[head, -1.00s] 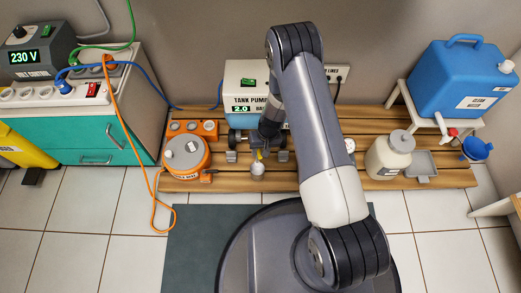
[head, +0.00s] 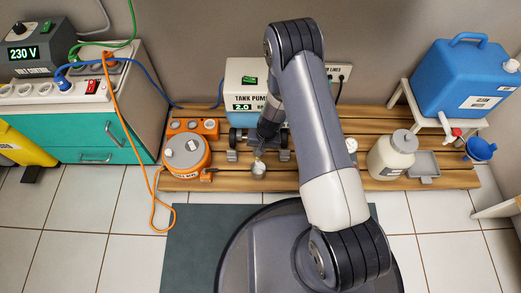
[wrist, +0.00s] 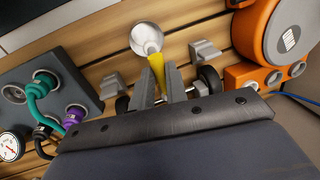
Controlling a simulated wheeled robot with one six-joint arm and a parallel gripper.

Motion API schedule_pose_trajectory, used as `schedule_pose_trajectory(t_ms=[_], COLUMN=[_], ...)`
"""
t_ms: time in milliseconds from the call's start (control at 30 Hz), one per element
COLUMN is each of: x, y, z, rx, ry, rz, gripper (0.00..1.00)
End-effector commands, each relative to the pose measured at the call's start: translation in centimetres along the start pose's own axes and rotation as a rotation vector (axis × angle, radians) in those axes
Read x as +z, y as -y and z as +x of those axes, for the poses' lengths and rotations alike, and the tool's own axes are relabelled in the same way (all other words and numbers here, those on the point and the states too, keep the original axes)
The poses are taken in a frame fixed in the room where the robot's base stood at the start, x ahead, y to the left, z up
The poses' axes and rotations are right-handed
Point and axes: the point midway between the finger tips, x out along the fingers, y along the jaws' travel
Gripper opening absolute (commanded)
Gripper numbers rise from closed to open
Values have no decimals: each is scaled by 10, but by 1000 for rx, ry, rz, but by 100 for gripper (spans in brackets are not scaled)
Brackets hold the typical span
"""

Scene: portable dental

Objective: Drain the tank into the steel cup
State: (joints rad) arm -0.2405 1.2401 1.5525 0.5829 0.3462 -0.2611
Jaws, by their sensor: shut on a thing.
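The pump unit (head: 243,80), white over blue and labelled TANK PUMP with a 2.0 readout, stands on the wooden slatted platform behind my arm. The small round steel cup (head: 258,170) sits on the slats in front of it; it also shows in the wrist view (wrist: 144,32). My gripper (head: 261,150) is at the unit's lower front, just behind the cup. In the wrist view my gripper (wrist: 158,72) is shut on a narrow yellow piece (wrist: 170,77), which looks like a drain lever. Its joint and the cup's inside are largely hidden.
An orange round machine (head: 186,155) stands left of the cup. Small grey brackets (wrist: 206,52) flank the cup. A grey panel with coloured hoses (wrist: 45,92) is on the other side. A cream jar (head: 391,157) and a blue water container (head: 466,78) stand right.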

Motion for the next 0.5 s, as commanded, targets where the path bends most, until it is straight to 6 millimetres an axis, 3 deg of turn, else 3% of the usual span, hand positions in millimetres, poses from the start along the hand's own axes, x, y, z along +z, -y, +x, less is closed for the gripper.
schedule_pose_trajectory(t_ms=[200, 233, 500], x=[-1, -1, 0], y=[1, 1, 0], z=[0, 0, 0], rx=[-1, -1, 0], ry=[-2, -2, -1], rz=[4, 3, 2], gripper=[0, 15, 36])
